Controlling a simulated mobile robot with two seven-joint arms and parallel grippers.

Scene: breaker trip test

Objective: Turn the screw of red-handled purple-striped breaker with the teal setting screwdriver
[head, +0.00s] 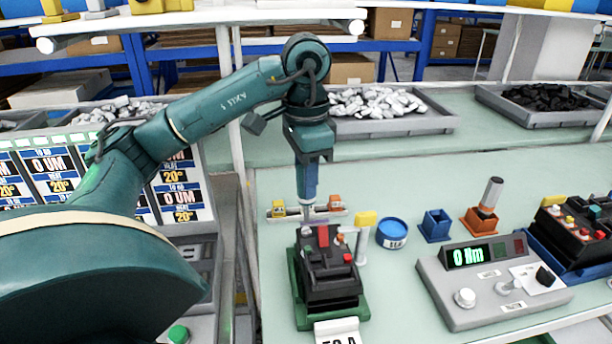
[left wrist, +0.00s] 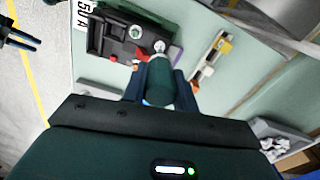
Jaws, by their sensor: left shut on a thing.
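My left gripper (head: 308,192) is shut on the teal screwdriver (left wrist: 160,80), which points down over the near black breaker. The screwdriver's handle sits between the fingers in the left wrist view, and its tip is by the top of the breaker. I cannot tell whether the tip touches the screw. The black breaker (head: 330,285) has a red handle (head: 323,236) and sits in a green base (head: 358,312) with a "50 A" tag.
A rail with yellow and orange blocks (head: 335,202) stands behind the breaker.

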